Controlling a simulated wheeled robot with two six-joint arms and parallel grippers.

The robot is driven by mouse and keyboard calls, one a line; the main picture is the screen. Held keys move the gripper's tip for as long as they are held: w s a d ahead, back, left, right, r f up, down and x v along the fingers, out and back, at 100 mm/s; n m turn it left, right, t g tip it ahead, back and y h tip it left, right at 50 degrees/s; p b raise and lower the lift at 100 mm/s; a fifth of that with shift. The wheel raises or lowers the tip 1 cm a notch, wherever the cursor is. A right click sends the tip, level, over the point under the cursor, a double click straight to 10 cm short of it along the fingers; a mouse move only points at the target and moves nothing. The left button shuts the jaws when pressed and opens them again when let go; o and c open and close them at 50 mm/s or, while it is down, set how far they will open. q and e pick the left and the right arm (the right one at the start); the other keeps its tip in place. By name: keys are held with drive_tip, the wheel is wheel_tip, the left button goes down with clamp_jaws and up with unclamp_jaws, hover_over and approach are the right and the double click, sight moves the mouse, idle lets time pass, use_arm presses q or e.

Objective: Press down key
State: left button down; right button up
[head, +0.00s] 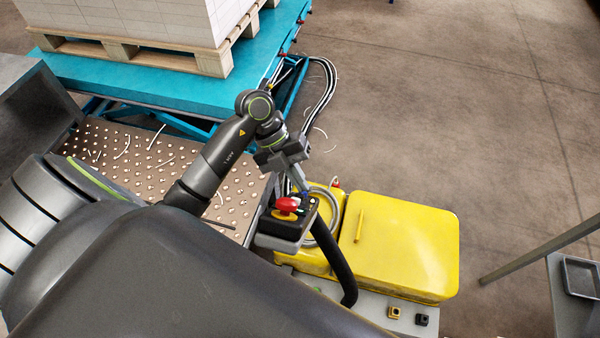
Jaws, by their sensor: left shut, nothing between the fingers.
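A dark control box (283,228) with a red mushroom button (288,204) on its top stands in the middle of the head view. Small keys (312,201) show on the top's right side, too small to tell apart. My left gripper (302,187) is shut and empty. Its fingers point down at the far right part of the box top, close above the small keys. I cannot tell whether the fingertips touch a key. My right gripper is not in view.
A yellow cover (405,245) lies right of the box, with a thick black hose (334,263) between. Behind is a teal lift table (140,82) bearing a wooden pallet (215,62) of white reams (150,18). A studded plate (150,160) is at left. Open floor lies at upper right.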

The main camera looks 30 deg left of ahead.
use_arm(q)
drive_tip(key=shift+w+a+r, duration=0.1)
drive_tip(key=shift+w+r, duration=0.25)
drive_tip(key=shift+w+a+r+p, duration=0.25)
drive_tip(key=shift+w+r+p, duration=0.05)
drive_tip(key=shift+w+r, duration=0.6)
drive_tip(key=shift+w+a+r+p, duration=0.2)
drive_tip(key=shift+w+r+p, duration=0.1)
drive_tip(key=shift+w+r, duration=0.55)
drive_tip(key=shift+w+f, duration=0.1)
drive_tip(key=shift+f, duration=0.05)
